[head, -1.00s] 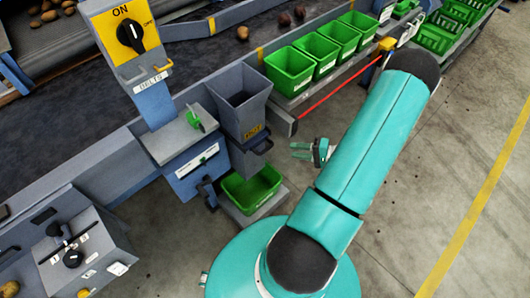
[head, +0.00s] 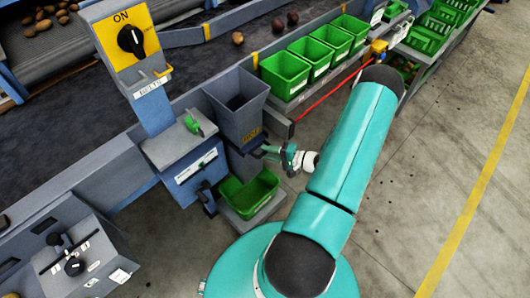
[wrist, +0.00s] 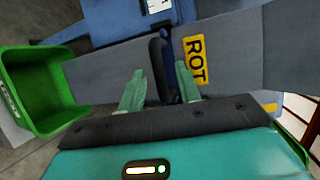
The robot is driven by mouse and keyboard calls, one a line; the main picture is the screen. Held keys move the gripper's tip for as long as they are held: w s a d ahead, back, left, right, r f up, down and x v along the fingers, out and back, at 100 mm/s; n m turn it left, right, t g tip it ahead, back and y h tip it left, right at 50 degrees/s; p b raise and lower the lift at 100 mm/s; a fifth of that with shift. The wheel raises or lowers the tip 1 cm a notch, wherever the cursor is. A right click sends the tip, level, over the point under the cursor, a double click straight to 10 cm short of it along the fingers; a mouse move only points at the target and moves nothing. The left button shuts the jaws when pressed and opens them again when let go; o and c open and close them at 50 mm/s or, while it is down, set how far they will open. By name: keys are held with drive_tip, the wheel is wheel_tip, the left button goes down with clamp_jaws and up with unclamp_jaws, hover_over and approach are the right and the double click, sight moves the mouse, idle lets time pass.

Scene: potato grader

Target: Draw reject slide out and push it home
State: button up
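The reject slide's dark handle (wrist: 157,65) sticks out of the grey chute (head: 236,104), beside the yellow ROT label (wrist: 195,60). My gripper (head: 267,152) is at the front of the chute, just below that label. In the wrist view my gripper (wrist: 160,88) is open, with one pale green finger on each side of the handle's line. I cannot tell whether either finger touches the handle. How far the slide is in or out is hidden in the head view by my gripper.
A control post with an ON switch (head: 131,40) stands left. Several green crates (head: 285,72) line the right side. The floor at right is clear.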

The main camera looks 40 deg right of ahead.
drive_tip(key=shift+x, duration=0.9)
clamp_jaws()
drive_tip(key=s, duration=1.2)
drive_tip(key=shift+d, duration=0.15)
drive_tip(key=shift+s, duration=0.2)
unclamp_jaws()
drive_tip(key=shift+s, duration=0.1)
